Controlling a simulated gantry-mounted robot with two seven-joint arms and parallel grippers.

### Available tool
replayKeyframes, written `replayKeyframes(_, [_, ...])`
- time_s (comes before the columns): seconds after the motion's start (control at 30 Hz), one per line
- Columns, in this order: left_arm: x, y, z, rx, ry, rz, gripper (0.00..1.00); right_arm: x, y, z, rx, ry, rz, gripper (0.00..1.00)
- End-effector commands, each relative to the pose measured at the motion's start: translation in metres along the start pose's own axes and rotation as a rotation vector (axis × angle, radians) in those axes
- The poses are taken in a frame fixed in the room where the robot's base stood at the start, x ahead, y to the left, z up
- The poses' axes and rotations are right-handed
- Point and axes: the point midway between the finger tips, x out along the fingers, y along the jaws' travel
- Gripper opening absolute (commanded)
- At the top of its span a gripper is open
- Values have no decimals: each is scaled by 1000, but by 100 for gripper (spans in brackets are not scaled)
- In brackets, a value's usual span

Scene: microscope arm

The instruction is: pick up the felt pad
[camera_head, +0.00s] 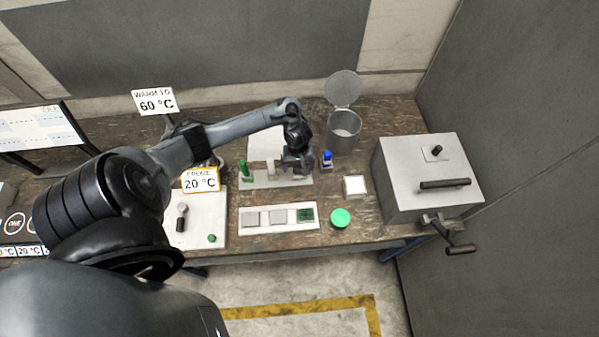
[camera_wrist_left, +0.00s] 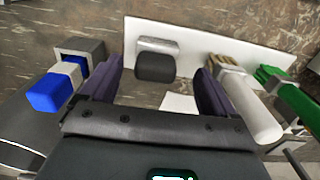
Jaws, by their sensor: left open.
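My left gripper (camera_head: 296,164) is over the right part of a white rack (camera_head: 264,182). In the left wrist view its purple fingers (camera_wrist_left: 159,70) are open, one on each side of a small dark grey rounded block with a pale metallic end. This block (camera_wrist_left: 155,68) looks like the felt pad, though I cannot be sure. It sits at the white rack (camera_wrist_left: 200,38), and I see no finger closed on it. In the head view the gripper hides it. My right gripper is not in view.
Beside the fingers are a white cylinder (camera_wrist_left: 250,115), a green-handled item (camera_wrist_left: 290,90) and a blue-topped item (camera_wrist_left: 52,90). A lidded metal canister (camera_head: 344,130) stands behind right. A grey box (camera_head: 425,175) is at right. A slide strip (camera_head: 278,230) and green button (camera_head: 340,218) are in front.

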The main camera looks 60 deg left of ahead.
Motion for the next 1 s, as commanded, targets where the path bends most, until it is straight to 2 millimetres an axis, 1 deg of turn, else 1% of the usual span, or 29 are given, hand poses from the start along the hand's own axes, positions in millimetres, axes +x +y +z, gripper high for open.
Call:
replayKeyframes(0.2, [27, 4, -1, -1, -2, -1, 89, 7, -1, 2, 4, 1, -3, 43])
replayKeyframes(0.33, [42, 4, -1, 1, -2, 0, 89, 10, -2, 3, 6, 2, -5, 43])
replayKeyframes(0.47, [49, 4, -2, 1, 0, 0, 89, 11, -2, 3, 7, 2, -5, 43])
replayKeyframes(0.7, [49, 4, -2, 2, 0, 0, 89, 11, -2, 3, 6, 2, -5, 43])
replayKeyframes(0.77, [49, 4, -2, 1, 0, 0, 82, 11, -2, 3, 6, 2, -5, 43])
replayKeyframes(1.0, [49, 4, -2, 1, 0, 0, 45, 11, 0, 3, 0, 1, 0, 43])
